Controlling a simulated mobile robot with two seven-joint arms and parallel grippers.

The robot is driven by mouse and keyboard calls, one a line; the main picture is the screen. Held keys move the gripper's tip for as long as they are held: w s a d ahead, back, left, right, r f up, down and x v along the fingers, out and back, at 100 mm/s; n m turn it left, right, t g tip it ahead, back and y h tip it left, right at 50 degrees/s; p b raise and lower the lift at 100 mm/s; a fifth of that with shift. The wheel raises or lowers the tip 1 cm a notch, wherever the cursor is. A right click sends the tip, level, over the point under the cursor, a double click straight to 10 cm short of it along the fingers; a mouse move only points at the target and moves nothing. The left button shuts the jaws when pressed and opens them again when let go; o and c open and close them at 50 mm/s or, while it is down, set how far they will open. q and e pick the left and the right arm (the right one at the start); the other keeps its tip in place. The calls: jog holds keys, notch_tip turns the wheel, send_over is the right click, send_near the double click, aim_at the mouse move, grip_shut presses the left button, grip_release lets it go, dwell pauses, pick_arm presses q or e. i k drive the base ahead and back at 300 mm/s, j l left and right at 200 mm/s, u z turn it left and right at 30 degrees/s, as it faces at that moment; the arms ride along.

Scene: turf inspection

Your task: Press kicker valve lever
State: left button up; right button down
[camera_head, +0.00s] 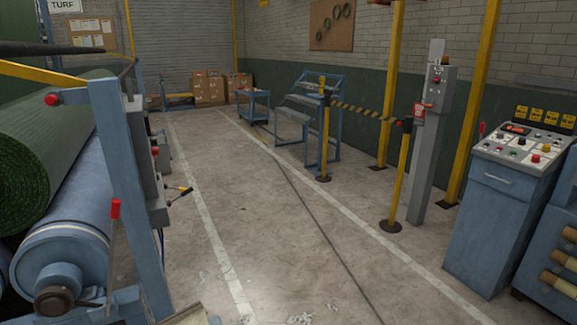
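No label names the kicker valve lever, so I cannot tell for certain which one it is. A lever with a yellow and black handle (179,191) sticks out to the right from a grey box (150,185) on the blue machine post (122,165) at left. A second lever with an upright red handle (115,209) stands lower, in front of the blue roller (70,225). A red button (52,100) sits higher on the same frame. Neither of my grippers is in view.
A green turf roll (45,135) fills the left edge. A control console (505,190) stands at right, near a grey post (430,140) and a yellow stanchion (398,185) with a striped barrier. The concrete floor (280,230) between is mostly clear, crossed by a dark line.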

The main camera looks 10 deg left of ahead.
aim_at(179, 189)
jog(key=i+l+u, duration=0.1)
jog(key=i+u, duration=0.2)
jog(key=i, duration=0.25)
jog(key=i+l+u, duration=0.35)
jog(key=i, duration=0.15)
jog(key=i+l+u, duration=0.2)
jog(key=i+u, duration=0.2)
jog(key=i+l+u, duration=0.55)
jog(key=l+u, duration=0.2)
jog(key=i+l+u, duration=0.2)
jog(key=l+u, duration=0.15)
jog(key=i+l+u, duration=0.1)
jog(key=l+u, duration=0.3)
jog(key=l, duration=0.2)
jog(key=l+u, duration=0.3)
jog(key=l, duration=0.9)
jog(key=i, duration=0.1)
